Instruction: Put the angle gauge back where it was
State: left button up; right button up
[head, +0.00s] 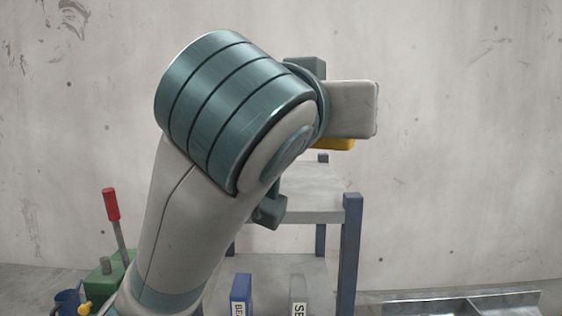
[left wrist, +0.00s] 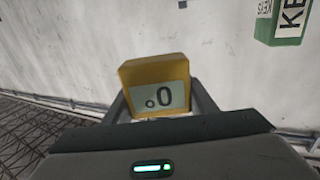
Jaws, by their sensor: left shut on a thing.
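The angle gauge (left wrist: 155,75) is a small yellow block with a grey display reading 0, seen upside down in the left wrist view. My left gripper (left wrist: 160,97) is shut on it, with a dark finger on each side. In the head view my left arm fills the middle and hides the gripper's fingers. Only a yellow strip of what looks like the gauge (head: 335,144) shows under my pale wrist part, in front of the wall and above the shelf top in the picture. My right gripper is in neither view.
A shelf unit (head: 351,230) with blue-grey posts stands behind my arm, with a blue binder (head: 241,288) and a grey binder (head: 298,292) low down. A red-handled lever (head: 111,205) is at left. A green box (left wrist: 284,25) shows in the left wrist view.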

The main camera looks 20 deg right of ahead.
pick_arm(q)
jog(key=w+f+p, duration=0.1)
jog(key=w, duration=0.1)
jog(key=w+f+p, duration=0.1)
jog(key=w+f, duration=0.1)
jog(key=w, duration=0.1)
jog(key=w+f+p, duration=0.1)
jog(key=w, duration=0.1)
jog(key=shift+w+a+f, duration=0.15)
jog(key=shift+w+a, duration=0.05)
jog(key=shift+w, duration=0.2)
jog(key=shift+w+f, duration=0.4)
jog(key=shift+f, duration=0.25)
notch_tip(320, 180, down, 3)
jog(key=shift+r+p, duration=0.2)
jog(key=shift+p, duration=0.8)
jog(key=shift+f, duration=0.45)
